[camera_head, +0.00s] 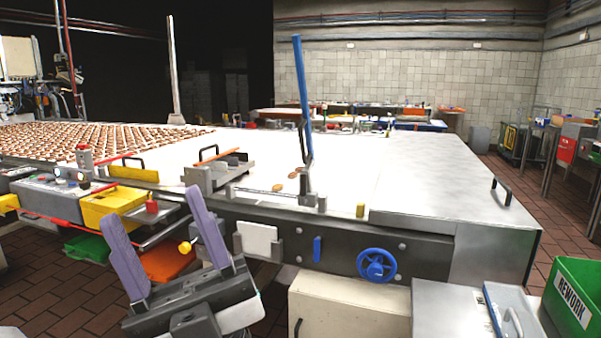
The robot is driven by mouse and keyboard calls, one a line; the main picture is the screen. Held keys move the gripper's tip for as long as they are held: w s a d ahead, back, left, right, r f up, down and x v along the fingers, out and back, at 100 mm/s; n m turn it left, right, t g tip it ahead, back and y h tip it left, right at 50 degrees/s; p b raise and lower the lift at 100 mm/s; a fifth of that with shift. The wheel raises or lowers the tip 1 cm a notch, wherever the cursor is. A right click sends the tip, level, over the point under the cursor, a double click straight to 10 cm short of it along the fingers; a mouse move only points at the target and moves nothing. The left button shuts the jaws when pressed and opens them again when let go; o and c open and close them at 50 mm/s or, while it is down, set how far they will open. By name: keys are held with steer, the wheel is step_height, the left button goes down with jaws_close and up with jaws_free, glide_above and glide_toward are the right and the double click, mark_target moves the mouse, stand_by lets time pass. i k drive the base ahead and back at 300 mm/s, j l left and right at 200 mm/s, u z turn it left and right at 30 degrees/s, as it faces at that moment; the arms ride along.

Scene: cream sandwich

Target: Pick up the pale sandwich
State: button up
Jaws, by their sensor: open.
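Two small tan-brown pieces lie on the white belt (345,172) left of the blue lever: one piece (293,175) and a nearer one (278,188). They look like small sandwiches, but at this size I cannot tell which is the pale one. Many brown sandwiches (90,142) lie in rows on the belt at the far left. My gripper (154,214), with two purple fingers, is in the lower left foreground, in front of the machine's near side. Its fingers are wide apart, with nothing seen held between them.
A blue lever (303,100) stands upright at the belt's near edge. A metal bracket with a handle (217,168) and a yellow block (133,173) stand left of it. A blue handwheel (376,265) juts from the front. A green REWORK bin (577,300) is at lower right.

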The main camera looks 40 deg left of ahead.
mark_target(277, 187)
steer(key=u, duration=1.25)
steer(key=j+z, duration=0.1)
steer(key=z, duration=0.6)
steer(key=j+z, duration=0.8)
steer(key=j, duration=0.15)
steer(key=k+j+z, duration=0.1)
steer(key=j, duration=0.3)
steer(key=k+j+z, duration=0.15)
steer(key=j, duration=0.25)
steer(key=j+z, duration=0.1)
steer(key=j, duration=0.3)
steer(key=k+j+z, duration=0.1)
steer(key=j, duration=0.3)
steer(key=k+j+z, duration=0.1)
steer(key=k+j, duration=0.15)
steer(key=j, duration=0.1)
